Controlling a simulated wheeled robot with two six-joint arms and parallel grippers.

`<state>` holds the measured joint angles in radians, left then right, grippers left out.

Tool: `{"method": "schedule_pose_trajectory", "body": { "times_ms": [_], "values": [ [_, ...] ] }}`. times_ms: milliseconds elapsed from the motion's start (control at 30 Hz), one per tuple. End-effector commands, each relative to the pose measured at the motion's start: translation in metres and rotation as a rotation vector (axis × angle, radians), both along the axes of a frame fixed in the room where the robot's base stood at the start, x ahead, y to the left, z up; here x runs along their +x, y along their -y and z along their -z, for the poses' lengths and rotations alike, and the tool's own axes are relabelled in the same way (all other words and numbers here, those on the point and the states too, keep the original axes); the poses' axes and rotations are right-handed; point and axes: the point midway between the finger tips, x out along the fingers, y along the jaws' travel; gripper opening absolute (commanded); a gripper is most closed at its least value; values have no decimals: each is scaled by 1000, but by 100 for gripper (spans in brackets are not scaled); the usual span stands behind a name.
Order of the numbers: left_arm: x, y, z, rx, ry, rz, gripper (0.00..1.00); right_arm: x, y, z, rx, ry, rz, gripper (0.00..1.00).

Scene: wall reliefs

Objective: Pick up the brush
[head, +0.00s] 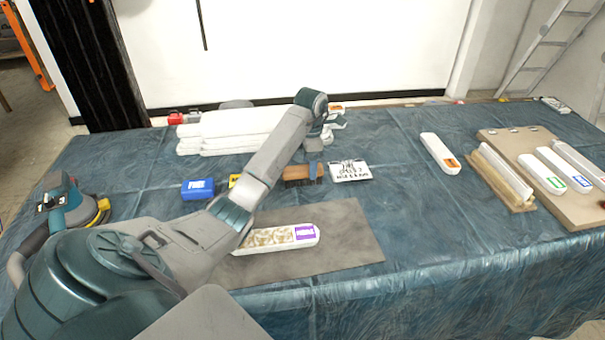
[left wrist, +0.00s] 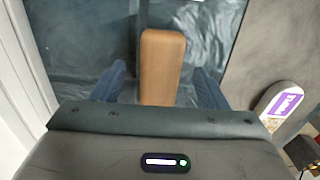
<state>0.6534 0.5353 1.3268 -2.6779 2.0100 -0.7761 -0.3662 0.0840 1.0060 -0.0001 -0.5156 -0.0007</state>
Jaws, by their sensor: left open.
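The brush (head: 296,174), with a brown wooden back, lies on the blue-covered table near the middle. In the left wrist view its wooden block (left wrist: 163,55) lies lengthwise between the two blue fingers. My left gripper (head: 314,160) is open above the brush, with visible gaps on both sides of the wood in the left wrist view (left wrist: 160,86). The near end of the block is hidden by the gripper body. I see no contact between the fingers and the brush. My right gripper is out of view.
A white card with black writing (head: 350,170) lies right beside the brush. Folded white towels (head: 225,131) lie behind, and a blue box (head: 198,189) stands left. A white relief with a purple label (head: 305,232) lies on a grey mat (head: 350,245) in front.

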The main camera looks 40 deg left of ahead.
Motion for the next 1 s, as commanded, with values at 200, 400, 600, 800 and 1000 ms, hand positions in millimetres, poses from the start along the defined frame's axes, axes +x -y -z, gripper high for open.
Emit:
{"method": "schedule_pose_trajectory", "body": {
  "times_ms": [200,400,600,800,1000],
  "values": [
    [-6,-3,25,0,-3,0,67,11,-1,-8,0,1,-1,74],
    [-5,-2,41,-1,-1,1,67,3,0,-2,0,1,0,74],
    [-5,-2,42,0,0,1,67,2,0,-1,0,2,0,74],
    [-5,-2,42,0,0,0,34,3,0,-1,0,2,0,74],
    [-5,-2,41,0,1,0,17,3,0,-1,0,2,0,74]
  ]
}}
